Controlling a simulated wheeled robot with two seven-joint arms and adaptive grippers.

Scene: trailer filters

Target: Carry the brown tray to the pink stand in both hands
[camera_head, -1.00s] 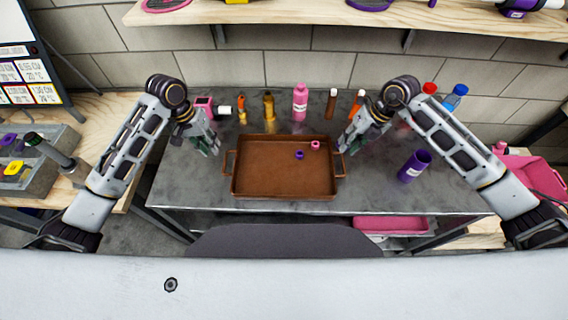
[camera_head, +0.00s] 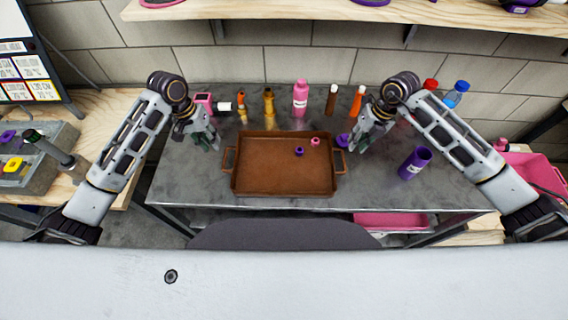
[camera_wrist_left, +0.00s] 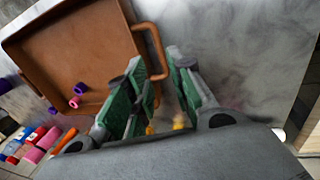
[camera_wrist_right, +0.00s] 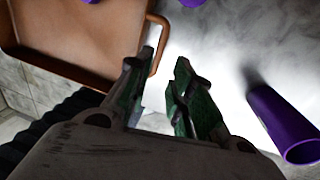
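The brown tray (camera_head: 262,186) lies flat on the grey metal table, with a loop handle at each end and a small purple piece (camera_head: 299,151) and a pink piece (camera_head: 315,142) in it. My left gripper (camera_head: 212,147) is open and empty near the left handle; the left wrist view shows that handle (camera_wrist_left: 158,42) just ahead of the fingers. My right gripper (camera_head: 352,147) is open beside the right handle, which shows near its left finger in the right wrist view (camera_wrist_right: 161,40). A pink tray-like thing (camera_head: 540,172) stands at right; I cannot tell whether it is the pink stand.
Several bottles stand behind the tray, including a pink one (camera_head: 300,98). A pink bin (camera_head: 392,221) sits below the table. A shelf (camera_head: 300,12) runs above.

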